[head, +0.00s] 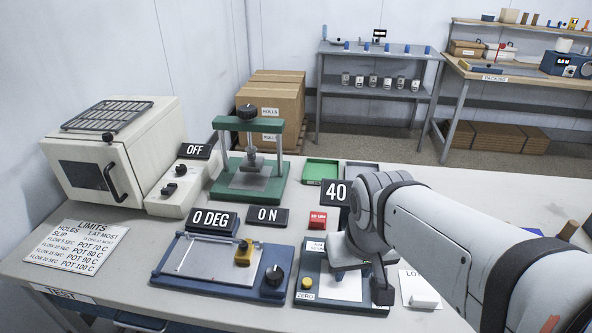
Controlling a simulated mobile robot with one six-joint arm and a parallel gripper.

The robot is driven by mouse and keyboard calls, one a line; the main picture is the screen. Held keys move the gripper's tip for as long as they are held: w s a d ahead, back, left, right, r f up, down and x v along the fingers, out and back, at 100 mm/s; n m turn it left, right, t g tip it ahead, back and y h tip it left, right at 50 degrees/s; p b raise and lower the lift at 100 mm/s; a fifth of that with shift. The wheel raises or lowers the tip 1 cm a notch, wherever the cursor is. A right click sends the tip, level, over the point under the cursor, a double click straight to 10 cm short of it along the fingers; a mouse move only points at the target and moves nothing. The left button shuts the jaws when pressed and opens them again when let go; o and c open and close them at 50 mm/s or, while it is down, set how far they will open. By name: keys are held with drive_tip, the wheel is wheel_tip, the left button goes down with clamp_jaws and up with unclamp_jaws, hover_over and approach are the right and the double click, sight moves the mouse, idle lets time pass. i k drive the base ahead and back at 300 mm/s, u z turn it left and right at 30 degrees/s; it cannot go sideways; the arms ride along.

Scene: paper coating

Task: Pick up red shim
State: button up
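The red shim (317,221) appears as a small red block with a pale marking on top. It sits on the table behind the balance, just left of my arm. My gripper (362,272) is over the right part of the balance (313,290), in front and to the right of the red block, and apart from it. A dark finger shows at its right side. The rest of the fingers is hidden or hard to make out, so I cannot tell whether it is open. A small blue piece (339,275) shows below it.
A blue coating plate (212,257) with a knob lies to the left. "0 DEG", "ON" and "40" signs stand nearby. A green press (250,175), a green tray (321,171) and an oven (110,150) stand behind. A white block (424,299) lies at right.

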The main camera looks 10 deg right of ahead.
sight(317, 220)
drive_tip(key=z, duration=0.3)
drive_tip(key=k, duration=1)
drive_tip(key=z, duration=0.45)
drive_tip(key=i, duration=0.55)
drive_tip(key=u, duration=0.2)
drive_tip(key=k, duration=0.9)
drive_tip(key=u, duration=0.2)
drive_tip(key=i, duration=0.9)
drive_tip(key=z, duration=0.1)
